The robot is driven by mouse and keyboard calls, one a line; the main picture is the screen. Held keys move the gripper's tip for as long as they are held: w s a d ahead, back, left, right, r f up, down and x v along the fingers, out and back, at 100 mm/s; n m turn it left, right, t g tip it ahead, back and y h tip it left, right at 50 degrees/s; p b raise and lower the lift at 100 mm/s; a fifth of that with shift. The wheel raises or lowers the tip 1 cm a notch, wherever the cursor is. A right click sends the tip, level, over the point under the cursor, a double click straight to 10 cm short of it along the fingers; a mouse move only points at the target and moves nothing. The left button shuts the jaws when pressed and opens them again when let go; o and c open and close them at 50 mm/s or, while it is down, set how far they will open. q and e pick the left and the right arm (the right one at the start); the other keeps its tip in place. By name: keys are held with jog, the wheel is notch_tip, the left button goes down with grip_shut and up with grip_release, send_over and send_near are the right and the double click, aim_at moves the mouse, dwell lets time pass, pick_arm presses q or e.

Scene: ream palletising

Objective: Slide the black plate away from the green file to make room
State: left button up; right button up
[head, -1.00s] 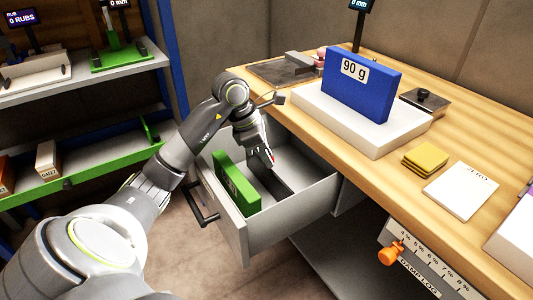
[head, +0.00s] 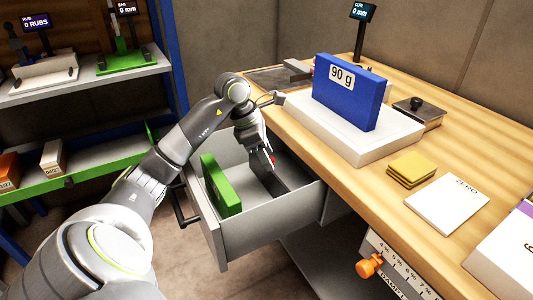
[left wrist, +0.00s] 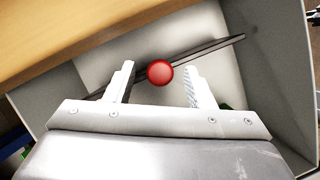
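The green file (head: 221,186) stands upright in the open grey drawer (head: 268,228), near its left end. The black plate (head: 272,182) stands in the drawer to the right of the file, with bare drawer floor between them. The plate also crosses the left wrist view (left wrist: 215,48), with a round red knob (left wrist: 160,72) at its middle. My left gripper (head: 267,160) reaches down into the drawer at the plate. In the left wrist view its fingers (left wrist: 158,82) are apart, one on each side of the knob, with gaps showing. My right gripper is out of view.
The wooden worktop (head: 320,185) lies to the right of the drawer and carries a blue ream (head: 350,92) on a white block (head: 345,130), yellow pads (head: 411,169) and a ZERO card (head: 447,203). Shelves (head: 90,75) stand at the left.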

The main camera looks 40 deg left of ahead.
pick_arm(q)
jog(key=v, duration=1.7)
jog(key=shift+r+p, duration=0.2)
jog(key=shift+p, duration=0.2)
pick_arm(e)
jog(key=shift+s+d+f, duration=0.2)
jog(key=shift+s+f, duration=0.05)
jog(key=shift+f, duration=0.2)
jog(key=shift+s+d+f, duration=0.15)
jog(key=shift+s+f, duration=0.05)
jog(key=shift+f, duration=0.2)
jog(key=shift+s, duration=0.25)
